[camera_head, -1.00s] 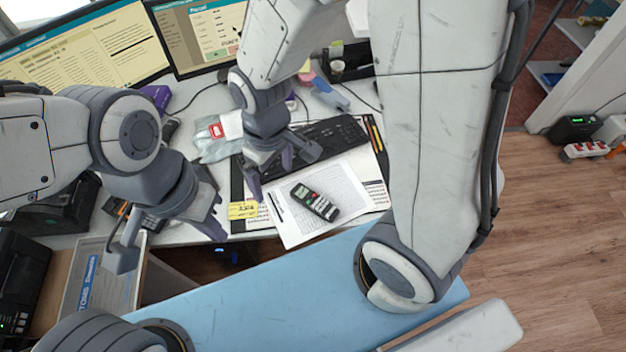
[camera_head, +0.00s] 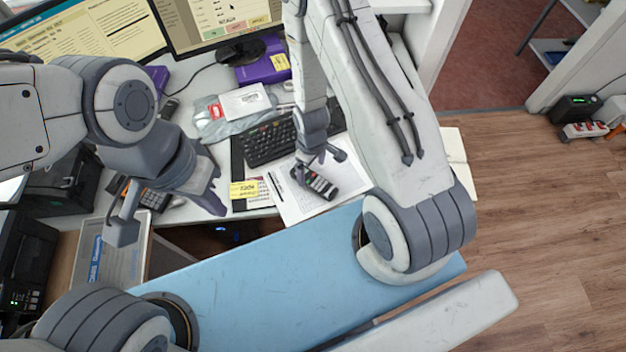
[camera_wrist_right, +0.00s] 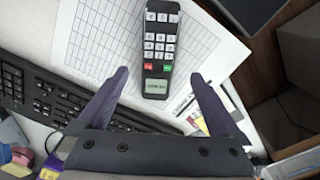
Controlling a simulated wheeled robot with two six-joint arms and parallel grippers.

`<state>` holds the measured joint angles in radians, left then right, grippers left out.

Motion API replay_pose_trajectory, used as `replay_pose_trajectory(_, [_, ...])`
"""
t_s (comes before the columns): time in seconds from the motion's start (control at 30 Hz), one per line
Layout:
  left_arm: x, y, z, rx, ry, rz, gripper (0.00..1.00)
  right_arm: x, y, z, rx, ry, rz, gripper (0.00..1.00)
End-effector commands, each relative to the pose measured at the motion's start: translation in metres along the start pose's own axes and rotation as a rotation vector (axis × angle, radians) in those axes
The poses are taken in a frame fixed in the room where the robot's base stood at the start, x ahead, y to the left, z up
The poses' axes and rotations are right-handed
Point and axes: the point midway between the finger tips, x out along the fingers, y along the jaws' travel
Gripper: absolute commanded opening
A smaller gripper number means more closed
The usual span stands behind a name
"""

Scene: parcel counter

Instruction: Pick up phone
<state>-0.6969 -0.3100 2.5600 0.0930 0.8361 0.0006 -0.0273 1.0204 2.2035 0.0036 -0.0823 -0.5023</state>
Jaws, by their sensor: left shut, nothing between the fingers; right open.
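The phone, a dark handset with white keys, a red and a green key and a lit green screen, lies face up on a white printed sheet (camera_head: 290,207). It shows in the head view (camera_head: 322,187) and in the right wrist view (camera_wrist_right: 158,45). My right gripper (camera_head: 320,168) is open over the phone and partly covers it. In the right wrist view its fingers (camera_wrist_right: 160,76) stand either side of the phone's screen end, with nothing held. My left gripper (camera_head: 168,218) is shut and empty, at the desk's front edge left of the sheet.
A black keyboard (camera_head: 268,143) lies behind the sheet. A yellow note (camera_head: 243,190) is left of it. A plastic bag with a white box (camera_head: 245,101) and monitors (camera_head: 222,22) stand further back. A blue surface (camera_head: 270,262) lies in front of the desk.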

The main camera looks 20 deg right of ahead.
Motion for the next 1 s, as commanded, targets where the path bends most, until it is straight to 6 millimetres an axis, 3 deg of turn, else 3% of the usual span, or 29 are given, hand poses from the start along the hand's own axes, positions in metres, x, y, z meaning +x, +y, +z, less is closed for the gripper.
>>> replay_pose_trajectory(0.17, [-0.005, 0.000, 0.000, 0.000, 0.000, 0.000, 0.00, 0.009, 0.001, 0.001, 0.000, -0.001, -0.001, 1.00])
replay_pose_trajectory(0.5, [-0.018, 0.001, -0.001, -0.001, 0.000, 0.000, 0.00, 0.049, 0.003, 0.002, -0.001, -0.001, -0.001, 1.00])
replay_pose_trajectory(0.8, [-0.018, 0.001, -0.001, -0.001, 0.000, 0.000, 0.00, 0.054, 0.003, 0.001, 0.000, 0.001, 0.000, 1.00])
replay_pose_trajectory(0.83, [-0.018, 0.001, -0.001, -0.001, 0.000, 0.000, 0.00, 0.054, 0.003, 0.001, 0.000, 0.001, 0.000, 0.96])
replay_pose_trajectory(1.0, [-0.018, 0.001, -0.001, -0.001, 0.000, 0.000, 0.00, 0.054, 0.003, 0.001, 0.000, 0.000, 0.000, 0.31])
